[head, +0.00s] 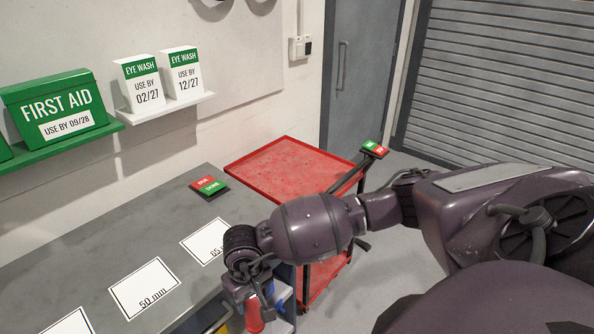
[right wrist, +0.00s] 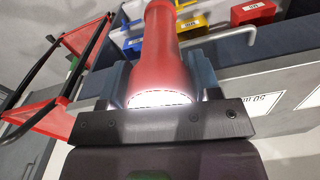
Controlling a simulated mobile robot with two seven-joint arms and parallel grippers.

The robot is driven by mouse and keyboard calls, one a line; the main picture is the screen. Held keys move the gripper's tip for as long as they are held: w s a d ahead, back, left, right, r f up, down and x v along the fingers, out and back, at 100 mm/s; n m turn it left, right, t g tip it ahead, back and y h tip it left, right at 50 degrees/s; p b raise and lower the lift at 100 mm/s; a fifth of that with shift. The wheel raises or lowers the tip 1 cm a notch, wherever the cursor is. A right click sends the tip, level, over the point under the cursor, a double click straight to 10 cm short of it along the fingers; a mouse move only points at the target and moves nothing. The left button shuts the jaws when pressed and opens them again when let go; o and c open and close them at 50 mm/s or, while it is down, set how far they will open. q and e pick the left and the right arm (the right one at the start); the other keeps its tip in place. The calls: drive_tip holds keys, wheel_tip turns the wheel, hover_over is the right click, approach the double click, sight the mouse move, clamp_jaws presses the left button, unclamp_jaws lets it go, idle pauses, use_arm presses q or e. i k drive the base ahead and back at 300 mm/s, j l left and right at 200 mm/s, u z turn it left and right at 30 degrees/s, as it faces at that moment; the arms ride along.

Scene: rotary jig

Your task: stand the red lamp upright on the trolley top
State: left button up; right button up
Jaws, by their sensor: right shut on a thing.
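The red lamp (right wrist: 165,45) is between the two fingers of my right gripper (right wrist: 163,82) in the right wrist view. A bright white curved face shows at its end nearest the palm, and its body narrows away from there. In the head view my right gripper (head: 247,290) points down near the bench's front edge, shut on the lamp (head: 253,316), which shows only in part below it. The trolley top (head: 285,168) is a red tray with a raised rim, beyond and right of the gripper, and looks empty. My left gripper is not in view.
The grey bench (head: 110,232) carries white marked cards (head: 145,288) and a red and green button panel (head: 209,187). Colored bins (right wrist: 195,24) and a bench handle (right wrist: 225,42) show in the wrist view.

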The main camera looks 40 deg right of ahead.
sight(313, 181)
drive_tip(key=l+u, duration=0.1)
drive_tip(key=l, duration=0.35)
drive_tip(key=k+l, duration=0.1)
drive_tip(key=l, duration=0.35)
drive_tip(key=l+u, duration=0.15)
drive_tip(key=l, duration=0.35)
drive_tip(key=k+l+u, duration=0.1)
drive_tip(key=l, duration=0.35)
drive_tip(key=k+l+u, duration=0.1)
drive_tip(key=l, duration=0.35)
drive_tip(key=k+l, duration=0.1)
drive_tip(key=l, duration=0.35)
drive_tip(key=k+l+u, duration=0.15)
drive_tip(key=l, duration=0.25)
drive_tip(key=k+l+u, duration=0.1)
drive_tip(key=l, duration=0.35)
